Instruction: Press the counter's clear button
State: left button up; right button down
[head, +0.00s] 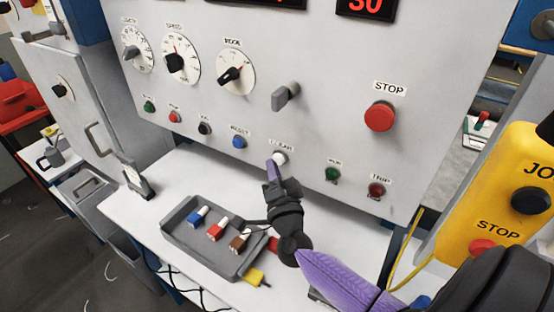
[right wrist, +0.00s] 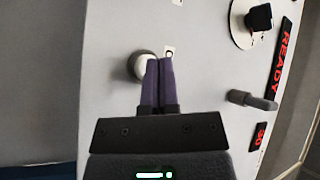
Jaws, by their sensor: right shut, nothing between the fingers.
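The white clear button (head: 280,158) sits on the light grey panel under a label that is partly covered. My right gripper (head: 272,168) is in front of it, its purple fingertips at the button's lower left edge in the head view. In the right wrist view the two purple fingers (right wrist: 158,80) are together and empty, and the round white button (right wrist: 142,66) shows just beside and partly behind them. I cannot tell whether the tips touch it. My left gripper is not in view.
On the same panel are a blue reset button (head: 239,142), a green button (head: 333,174), a large red stop button (head: 380,117) and a grey lever (head: 286,96). A grey tray (head: 180,234) with several small coloured blocks lies on the white table below.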

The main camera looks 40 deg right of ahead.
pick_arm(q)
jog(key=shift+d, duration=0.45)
pick_arm(e)
jog(key=shift+w+d, duration=0.1)
jog(key=shift+d, duration=0.1)
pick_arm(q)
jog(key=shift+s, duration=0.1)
pick_arm(e)
jog(key=shift+d, duration=0.15)
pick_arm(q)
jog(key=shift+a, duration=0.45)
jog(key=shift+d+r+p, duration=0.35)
pick_arm(e)
jog(key=shift+s+a, duration=0.3)
jog(key=shift+a, duration=0.45)
